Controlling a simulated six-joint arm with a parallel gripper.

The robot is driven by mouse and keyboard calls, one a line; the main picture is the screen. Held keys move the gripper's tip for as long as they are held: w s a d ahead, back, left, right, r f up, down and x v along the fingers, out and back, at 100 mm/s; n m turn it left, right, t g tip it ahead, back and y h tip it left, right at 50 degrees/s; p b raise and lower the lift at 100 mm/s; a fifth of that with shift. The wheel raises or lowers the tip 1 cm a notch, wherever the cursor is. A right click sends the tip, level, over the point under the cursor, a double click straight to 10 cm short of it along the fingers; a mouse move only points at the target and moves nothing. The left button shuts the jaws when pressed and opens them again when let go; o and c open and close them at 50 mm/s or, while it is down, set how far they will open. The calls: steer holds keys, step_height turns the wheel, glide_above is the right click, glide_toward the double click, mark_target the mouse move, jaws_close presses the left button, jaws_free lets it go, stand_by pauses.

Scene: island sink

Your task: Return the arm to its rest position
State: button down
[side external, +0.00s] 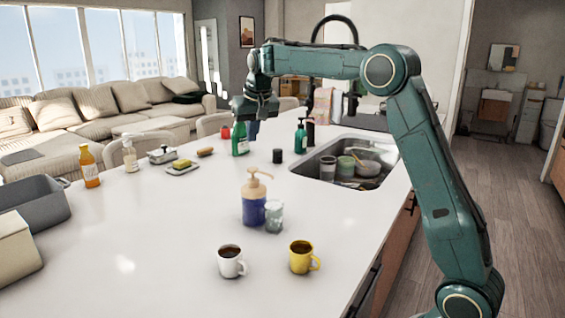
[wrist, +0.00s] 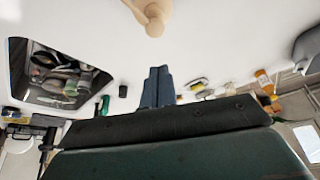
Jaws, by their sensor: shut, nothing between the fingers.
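My arm reaches in from the right of the side external view, bent over the island, with its wrist pointing down. My gripper (side external: 253,128) is above the far part of the white counter (side external: 150,225), near a green bottle (side external: 240,147) that it partly overlaps in the picture. In the wrist view the two blue-grey fingers (wrist: 157,84) are together with nothing between them. They are clear of the counter surface as far as I can tell.
The sink (side external: 335,172) holds cups and a bowl. A blue pump bottle (side external: 254,205) stands beside a glass jar (side external: 274,217). A white mug (side external: 231,262) and yellow mug (side external: 301,257) stand in front. An orange bottle (side external: 90,168) and grey bin (side external: 36,202) are left.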

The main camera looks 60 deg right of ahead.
steer(key=s+a+r+n, duration=0.1)
steer(key=s+a, duration=0.2)
steer(key=s, duration=0.3)
steer(key=s+a+r+n+t, duration=0.1)
steer(key=s+a+r, duration=0.15)
steer(key=s, duration=0.35)
steer(key=s+a+n, duration=0.1)
steer(key=s+a, duration=0.3)
steer(key=s, duration=0.3)
steer(key=s+a+f+n+y, duration=0.1)
steer(key=s+a+f, duration=0.2)
steer(key=s, duration=0.6)
steer(key=s+a+f+n+y, duration=0.1)
steer(key=s+a+f+n, duration=0.1)
steer(key=s+f, duration=0.3)
steer(key=s+a, duration=0.1)
steer(key=s, duration=0.3)
steer(key=shift+s+f+t, duration=0.2)
steer(key=shift+f+t, duration=0.1)
